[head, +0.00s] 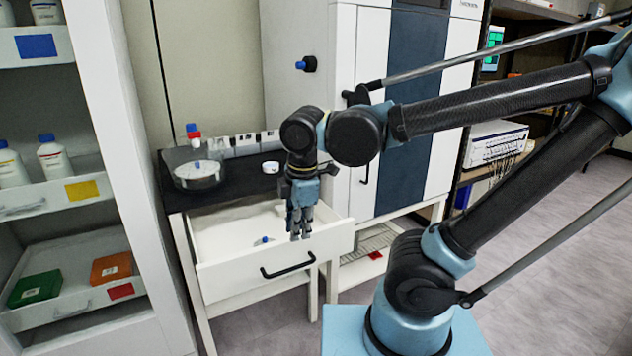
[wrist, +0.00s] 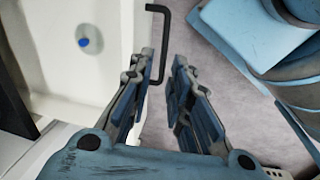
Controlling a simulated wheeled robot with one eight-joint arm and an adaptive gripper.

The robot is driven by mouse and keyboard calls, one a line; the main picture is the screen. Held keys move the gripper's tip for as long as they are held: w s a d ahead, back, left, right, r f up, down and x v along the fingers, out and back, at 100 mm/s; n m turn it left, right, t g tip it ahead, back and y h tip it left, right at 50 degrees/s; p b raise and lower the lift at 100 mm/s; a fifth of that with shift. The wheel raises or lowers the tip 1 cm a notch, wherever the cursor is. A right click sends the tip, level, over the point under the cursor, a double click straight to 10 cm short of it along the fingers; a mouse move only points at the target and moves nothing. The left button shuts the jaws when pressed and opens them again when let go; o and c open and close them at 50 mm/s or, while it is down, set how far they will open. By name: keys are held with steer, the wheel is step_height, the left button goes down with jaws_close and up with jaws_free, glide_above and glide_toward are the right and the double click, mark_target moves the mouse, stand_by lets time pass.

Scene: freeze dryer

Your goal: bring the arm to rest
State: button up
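My gripper (head: 300,235) hangs fingers-down on my arm, at the front of the open white drawer (head: 235,275). In the wrist view my gripper (wrist: 165,65) has its two fingers apart, with bare floor showing between them and nothing held. The drawer's black handle (wrist: 160,30) shows just beyond the fingertips. I cannot tell how high the fingers are above the drawer front. A small blue-topped item (head: 264,240) lies inside the drawer; it also shows in the wrist view (wrist: 84,42).
The dark bench top (head: 228,182) above the drawer holds a round clear-lidded device (head: 197,174) and a small white cup (head: 270,167). A tall white cabinet (head: 342,60) stands behind my arm. Shelves with bottles (head: 54,158) stand at left. Floor at right is clear.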

steer(key=w+d+f+m, duration=0.2)
steer(key=w+d+m, duration=0.2)
steer(key=d+m, duration=0.15)
steer(key=w+d+f+m, duration=0.2)
steer(key=w+d+m, duration=0.1)
steer(key=d+m, duration=0.3)
steer(key=d+f+m, duration=0.2)
steer(key=d+m, duration=0.3)
steer(key=d, duration=0.2)
steer(key=d+f+m+h, duration=0.1)
steer(key=d+f+m, duration=0.1)
steer(key=d+m, duration=0.4)
steer(key=shift+s+d+f, duration=0.35)
steer(key=shift+d, duration=0.3)
steer(key=shift+w+f, duration=0.2)
steer(key=shift+w, duration=0.25)
